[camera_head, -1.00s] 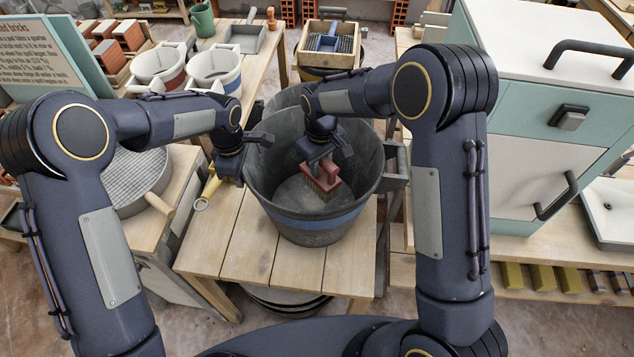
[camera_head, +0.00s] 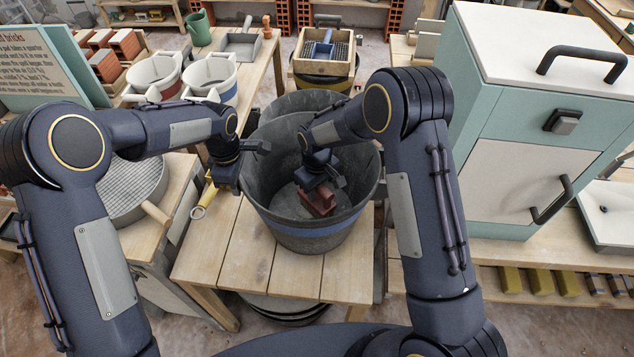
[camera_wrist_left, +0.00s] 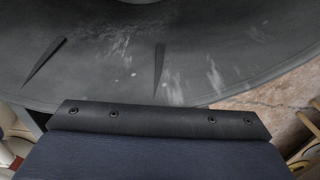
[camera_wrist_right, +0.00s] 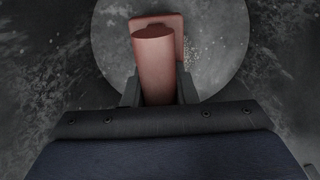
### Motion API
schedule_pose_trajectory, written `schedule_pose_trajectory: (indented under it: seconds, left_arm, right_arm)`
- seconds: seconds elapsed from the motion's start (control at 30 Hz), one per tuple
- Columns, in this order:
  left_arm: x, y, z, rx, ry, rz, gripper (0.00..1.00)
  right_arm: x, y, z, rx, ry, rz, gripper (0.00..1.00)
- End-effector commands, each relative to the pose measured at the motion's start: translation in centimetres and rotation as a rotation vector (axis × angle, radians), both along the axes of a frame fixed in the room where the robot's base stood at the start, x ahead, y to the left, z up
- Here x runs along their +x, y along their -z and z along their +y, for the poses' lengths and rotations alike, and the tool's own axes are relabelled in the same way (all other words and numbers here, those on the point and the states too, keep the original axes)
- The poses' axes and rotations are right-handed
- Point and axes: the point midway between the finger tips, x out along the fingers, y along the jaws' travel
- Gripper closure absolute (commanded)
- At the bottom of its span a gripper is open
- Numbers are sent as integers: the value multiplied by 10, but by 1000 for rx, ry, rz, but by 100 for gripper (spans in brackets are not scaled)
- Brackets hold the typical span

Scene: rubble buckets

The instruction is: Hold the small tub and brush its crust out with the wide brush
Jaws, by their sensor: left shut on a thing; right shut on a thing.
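The small tub (camera_head: 310,232) is a dark grey bucket with a blue band, standing upright on the slatted wooden table. My left gripper (camera_head: 252,152) is shut on its left rim; the left wrist view shows the grey inner wall (camera_wrist_left: 200,60) with pale streaks. The wide brush (camera_head: 318,203) is reddish and sits low inside the tub, near the front wall. My right gripper (camera_head: 322,180) is shut on its handle, which also shows in the right wrist view (camera_wrist_right: 155,65). Pale specks lie on the tub's floor (camera_wrist_right: 220,60) beside the brush. The bristles are hidden.
Another grey rim (camera_head: 290,101) shows just behind the tub. A yellow-handled tool (camera_head: 204,203) lies at the table's left edge. A round sieve (camera_head: 135,190) is at left, two white-rimmed buckets (camera_head: 210,75) behind. A teal cabinet (camera_head: 500,150) stands at right. The table front is clear.

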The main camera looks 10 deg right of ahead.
Motion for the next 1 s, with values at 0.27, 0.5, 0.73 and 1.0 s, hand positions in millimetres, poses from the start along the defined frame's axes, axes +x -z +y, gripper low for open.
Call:
schedule_pose_trajectory:
  seconds: [0.27,0.5,0.73,1.0]
  left_arm:
    - [0,-1,0,-2,0,-2,100]
    - [0,-1,0,-2,0,-2,100]
    - [0,-1,0,-2,0,-2,100]
    - [0,-1,0,-2,0,-2,100]
  right_arm:
    - [8,2,25,0,-2,-1,100]
    - [7,3,24,-1,2,2,100]
    - [1,3,4,-2,1,1,100]
    - [-5,4,13,-2,-2,1,100]
